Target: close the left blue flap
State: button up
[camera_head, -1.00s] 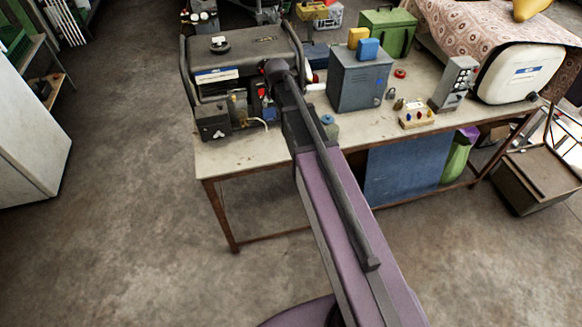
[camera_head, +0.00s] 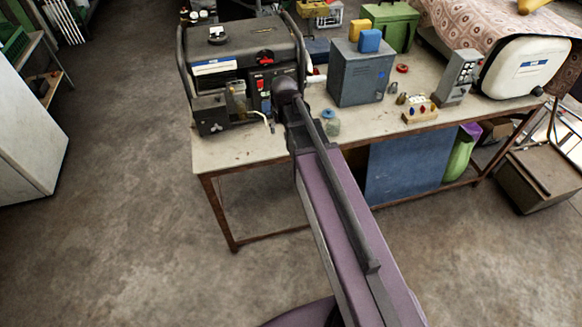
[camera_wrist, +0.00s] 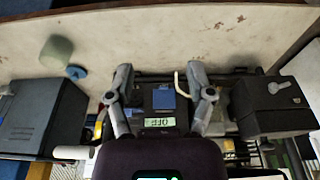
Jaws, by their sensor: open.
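In the wrist view my gripper (camera_wrist: 162,93) is open, with one finger on each side of the generator's front panel. A blue flap (camera_wrist: 164,98) shows between the fingers, beside a small lit display (camera_wrist: 159,123). I see only this one blue flap clearly, and cannot tell how far it is open or whether a finger touches it. The black generator (camera_head: 237,45) stands on the left of the workbench in the head view. There my own arm hides the fingers and the flap.
A grey metal cabinet (camera_head: 358,80) stands right of the generator, with a small jar (camera_head: 331,124) near it. A black box (camera_wrist: 270,104) sits beside the panel in the wrist view.

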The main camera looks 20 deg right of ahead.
jog(key=s+f+g+b, duration=0.2)
jog(key=s+f+b, duration=0.2)
jog(key=s, duration=0.7)
jog(key=shift+s+f, duration=0.35)
jog(key=shift+f, duration=0.25)
jog(key=s, duration=0.3)
jog(key=shift+s+g, duration=0.15)
jog(key=shift+g, duration=0.15)
dwell(1.7)
